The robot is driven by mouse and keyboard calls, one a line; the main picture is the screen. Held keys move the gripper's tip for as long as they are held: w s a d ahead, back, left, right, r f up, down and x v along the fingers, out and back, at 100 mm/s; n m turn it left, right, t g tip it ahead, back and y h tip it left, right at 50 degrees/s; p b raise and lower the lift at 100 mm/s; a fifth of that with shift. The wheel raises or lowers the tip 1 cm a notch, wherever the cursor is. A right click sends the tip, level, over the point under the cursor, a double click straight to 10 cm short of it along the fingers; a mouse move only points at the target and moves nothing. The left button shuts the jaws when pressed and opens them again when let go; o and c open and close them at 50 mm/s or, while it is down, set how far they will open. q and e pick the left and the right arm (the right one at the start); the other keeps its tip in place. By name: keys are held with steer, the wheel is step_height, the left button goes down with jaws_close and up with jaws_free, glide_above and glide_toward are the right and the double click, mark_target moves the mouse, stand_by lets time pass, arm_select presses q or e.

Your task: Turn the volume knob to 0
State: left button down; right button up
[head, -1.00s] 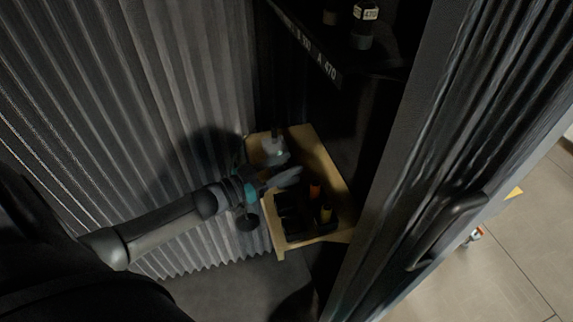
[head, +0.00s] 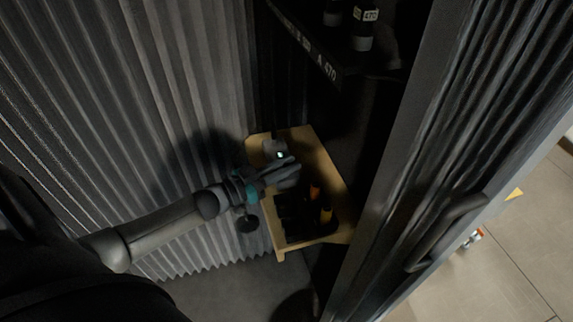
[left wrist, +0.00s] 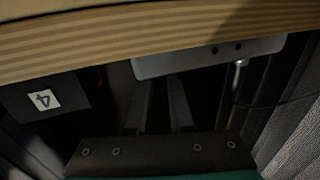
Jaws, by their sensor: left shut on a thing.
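A small light grey box (head: 270,147) sits at the far end of the wooden shelf, with a small bright spot on it. In the left wrist view the box (left wrist: 205,57) shows a face with two dark holes and a silver plug (left wrist: 239,74) with a cable. My left gripper (head: 290,168) is at the box; in the left wrist view its two fingers (left wrist: 160,85) reach up to the left part of that face. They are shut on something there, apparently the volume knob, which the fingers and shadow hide. My right gripper is not in view.
The wooden shelf (head: 318,155) also holds a black tray (head: 290,236) with orange and yellow items. A dark box labelled 4 (left wrist: 45,98) shows in the left wrist view. A ribbed wall (head: 150,120) and a door with a handle (head: 445,230) flank the narrow space.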

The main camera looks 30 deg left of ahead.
arm_select(q)
steer(key=shift+r+n+t+y+p, duration=0.2)
steer(key=shift+n+t+y+p, duration=0.3)
steer(key=shift+n+y+p, duration=0.55)
steer(key=n+y+p, duration=0.1)
steer(key=y+p, duration=0.1)
steer(key=shift+y, duration=0.35)
steer(key=shift+f+n+t+y+p, duration=0.1)
steer(key=shift+n+t+y+p, duration=0.3)
steer(key=shift+n+y, duration=0.55)
steer(key=shift+f, duration=0.1)
steer(key=c, duration=0.8)
jaws_free()
